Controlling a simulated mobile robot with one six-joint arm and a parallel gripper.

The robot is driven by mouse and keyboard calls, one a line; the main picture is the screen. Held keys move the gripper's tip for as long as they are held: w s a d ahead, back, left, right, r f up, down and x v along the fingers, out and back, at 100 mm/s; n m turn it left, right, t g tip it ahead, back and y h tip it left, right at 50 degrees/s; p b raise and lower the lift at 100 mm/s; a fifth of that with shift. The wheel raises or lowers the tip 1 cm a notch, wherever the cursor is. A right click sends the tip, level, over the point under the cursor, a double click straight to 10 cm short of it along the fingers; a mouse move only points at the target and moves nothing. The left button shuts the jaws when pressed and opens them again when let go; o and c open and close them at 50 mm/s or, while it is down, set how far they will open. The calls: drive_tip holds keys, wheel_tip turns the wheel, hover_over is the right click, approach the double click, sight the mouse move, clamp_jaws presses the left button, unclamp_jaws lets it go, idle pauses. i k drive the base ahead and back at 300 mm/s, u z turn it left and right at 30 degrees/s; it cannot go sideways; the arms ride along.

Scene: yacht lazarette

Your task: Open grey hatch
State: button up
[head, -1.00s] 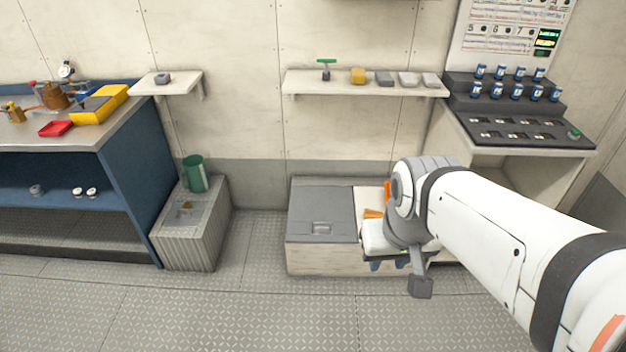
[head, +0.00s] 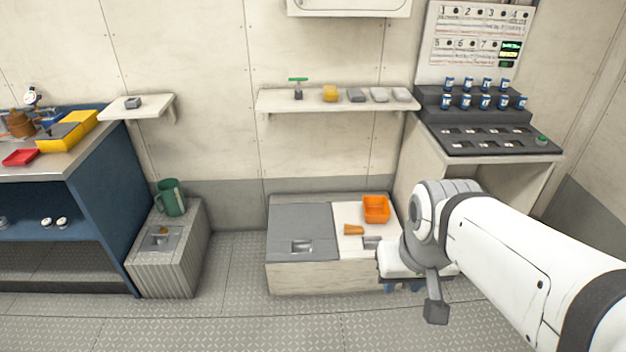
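The grey hatch (head: 302,225) lies flat and shut on the left part of the low white locker (head: 320,277). It has a small recessed handle (head: 302,247) near its front edge. My gripper (head: 402,286) is at the right front of the locker, to the right of the hatch and apart from it. Its fingers are mostly hidden behind my wrist, so I cannot tell whether they are open or shut.
An orange bin (head: 376,209) and an orange-brown object (head: 354,230) sit on the locker's white right part. A ribbed box (head: 172,262) with a green mug (head: 170,197) stands left. A shelf (head: 335,101) hangs above. The floor in front is clear.

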sight(303, 232)
drive_tip(key=z, duration=0.1)
drive_tip(key=i, duration=1.6)
drive_tip(key=u, duration=0.75)
drive_tip(key=k, duration=0.85)
drive_tip(key=u, duration=0.1)
drive_tip(key=i, duration=0.85)
drive_tip(key=z, duration=0.05)
